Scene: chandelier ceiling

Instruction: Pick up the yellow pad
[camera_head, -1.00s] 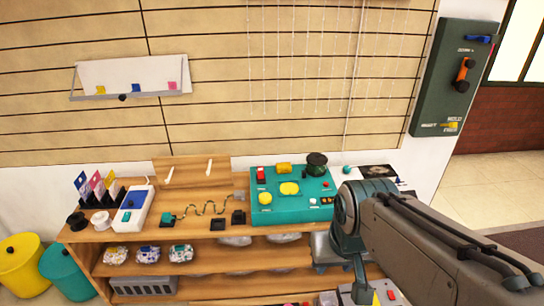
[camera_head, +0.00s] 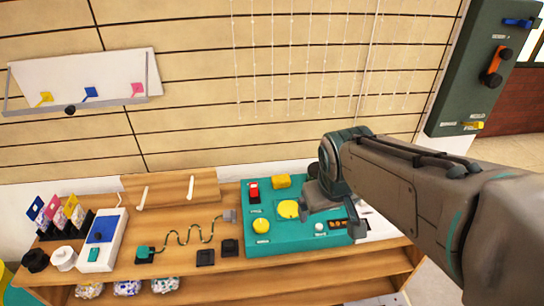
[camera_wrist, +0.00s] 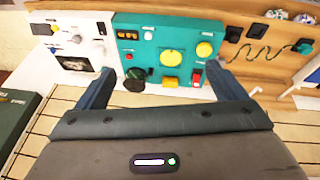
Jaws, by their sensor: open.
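The pictures do not settle which is the yellow pad. In the wrist view, the panel appears turned around, with the block (camera_wrist: 171,82), disc (camera_wrist: 171,59) and knob (camera_wrist: 205,49). My gripper (camera_wrist: 159,66) is open and empty, its fingers spread wide over the panel. In the head view, my gripper (camera_head: 318,197) covers the panel's right part.
A red switch (camera_head: 253,192) stands beside the block. A dark round spool (camera_wrist: 134,80) stands near the block in the wrist view. A wavy wire (camera_head: 190,235) and a white box (camera_head: 103,238) lie to the left. A slatted wall rises behind the bench.

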